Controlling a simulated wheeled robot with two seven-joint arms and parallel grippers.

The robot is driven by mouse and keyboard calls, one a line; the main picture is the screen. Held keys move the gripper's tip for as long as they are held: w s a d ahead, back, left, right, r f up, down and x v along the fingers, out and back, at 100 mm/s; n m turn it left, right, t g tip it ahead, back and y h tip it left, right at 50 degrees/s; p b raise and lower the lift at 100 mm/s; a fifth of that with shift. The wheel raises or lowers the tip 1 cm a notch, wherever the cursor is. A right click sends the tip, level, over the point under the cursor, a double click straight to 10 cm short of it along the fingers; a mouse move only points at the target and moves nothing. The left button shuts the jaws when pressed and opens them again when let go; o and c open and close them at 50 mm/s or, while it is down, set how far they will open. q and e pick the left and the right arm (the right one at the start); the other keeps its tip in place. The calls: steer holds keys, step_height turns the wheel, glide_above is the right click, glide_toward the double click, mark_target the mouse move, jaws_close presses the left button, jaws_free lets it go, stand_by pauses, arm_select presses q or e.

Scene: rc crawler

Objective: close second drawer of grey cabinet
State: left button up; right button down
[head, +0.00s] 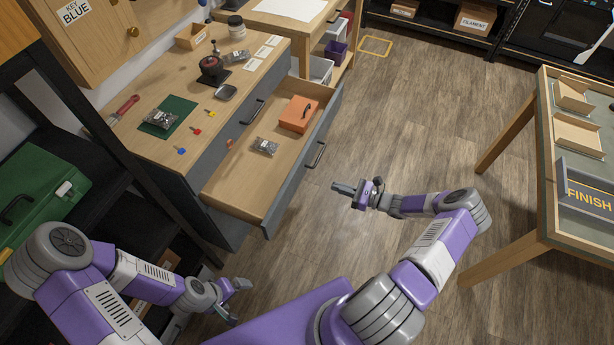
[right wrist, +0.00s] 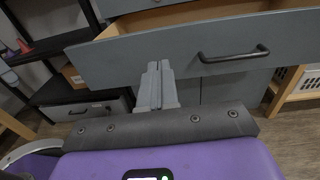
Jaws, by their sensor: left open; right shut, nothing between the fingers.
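The grey cabinet (head: 222,225) stands at the left in the head view, with a wooden top. Its second drawer (head: 236,193) is pulled well out, with an orange box (head: 298,114) and a small metal part in a clear pack (head: 266,146) inside. The drawer's grey front with its dark handle (right wrist: 235,54) fills the upper right wrist view. My right gripper (head: 335,187) is shut and empty, in front of the drawer front and apart from it in the head view. My left gripper (head: 240,300) is open, low at the bottom, clear of the cabinet.
The drawer above, with its handle (head: 253,111), looks shut. Tools and small parts lie on the cabinet top, among them a green mat (head: 168,117). A table with a FINISH sign (head: 588,194) stands at the right. The wooden floor (head: 420,120) between is clear.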

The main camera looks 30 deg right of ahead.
steer(key=b, duration=0.2)
glide_toward(297, 169)
steer(key=shift+m+t, duration=0.3)
steer(key=x, duration=0.6)
steer(key=shift+s+a+f, duration=0.1)
steer(key=shift+a+f, duration=0.05)
steer(key=shift+f, duration=0.15)
steer(key=shift+w+a, duration=0.25)
steer(key=shift+w, duration=0.1)
